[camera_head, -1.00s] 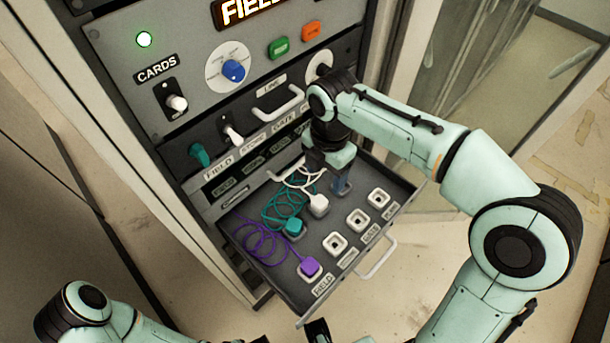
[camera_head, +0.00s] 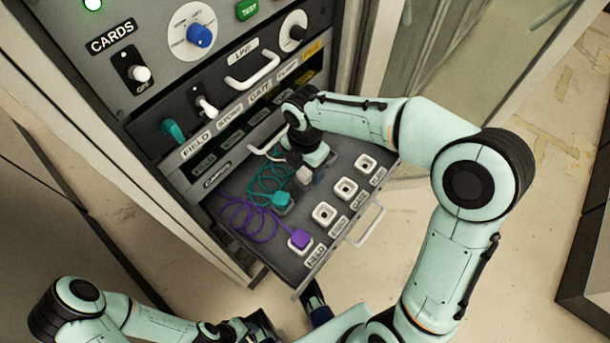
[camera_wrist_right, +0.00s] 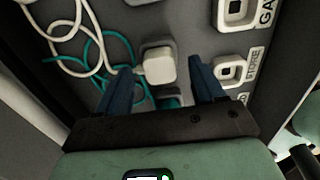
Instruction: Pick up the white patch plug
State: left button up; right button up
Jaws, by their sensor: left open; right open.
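The white patch plug (camera_wrist_right: 160,65) sits in the open drawer with its white cord curling to the upper left in the right wrist view. In the head view the plug (camera_head: 304,175) is mostly hidden by my right gripper. My right gripper (camera_wrist_right: 160,72) is open, with one blue finger on each side of the plug; I cannot tell whether either finger touches it. The right gripper (camera_head: 314,172) points down into the drawer in the head view. My left gripper (camera_head: 308,308) is open, low in front of the drawer and partly hidden.
A teal plug (camera_head: 282,200) and a purple plug (camera_head: 300,239) with coiled cords lie in the drawer. White sockets (camera_head: 324,214) line its front, near the drawer handle (camera_head: 366,226). The switch panel (camera_head: 160,60) rises behind.

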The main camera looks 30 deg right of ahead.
jog(key=shift+f, duration=0.8)
jog(key=c, duration=1.1)
jog(key=shift+c, duration=0.2)
jog(key=shift+r, duration=0.15)
